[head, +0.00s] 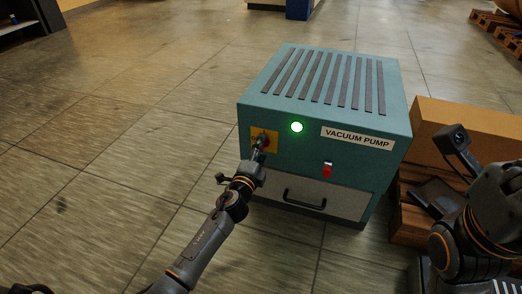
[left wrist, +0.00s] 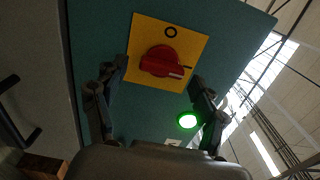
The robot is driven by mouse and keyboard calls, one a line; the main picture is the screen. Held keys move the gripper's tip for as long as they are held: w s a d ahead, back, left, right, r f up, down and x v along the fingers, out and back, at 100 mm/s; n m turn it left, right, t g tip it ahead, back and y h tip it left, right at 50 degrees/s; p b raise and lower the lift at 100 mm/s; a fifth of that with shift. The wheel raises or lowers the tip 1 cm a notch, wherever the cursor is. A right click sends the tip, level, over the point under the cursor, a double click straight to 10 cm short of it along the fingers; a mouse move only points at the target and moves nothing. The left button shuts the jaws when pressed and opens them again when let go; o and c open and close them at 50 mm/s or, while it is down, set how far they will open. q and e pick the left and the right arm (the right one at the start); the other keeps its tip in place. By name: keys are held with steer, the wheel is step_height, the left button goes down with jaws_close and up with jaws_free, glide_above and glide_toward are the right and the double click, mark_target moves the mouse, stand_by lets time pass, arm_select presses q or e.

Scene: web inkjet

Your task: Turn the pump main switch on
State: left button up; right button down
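The vacuum pump is a teal box (head: 225,140) with a slotted top and a "VACUUM PUMP" label. Its main switch is a red rotary knob (left wrist: 162,62) on a yellow plate (left wrist: 196,45), which also shows in the head view (head: 258,136). The knob's white mark points right, toward the "I" mark; the "O" is above. My left gripper (head: 260,146) is at the switch. In the left wrist view its two fingers (left wrist: 155,100) are apart, with the knob ahead between them and nothing gripped. A round green lamp (head: 297,127) beside the switch is lit.
Floor at left is clear.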

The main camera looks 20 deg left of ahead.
arm_select(q)
steer(key=shift+s, duration=0.1)
steer(key=s, duration=1.1)
steer(key=shift+s+a, duration=0.25)
steer(key=shift+s, duration=0.15)
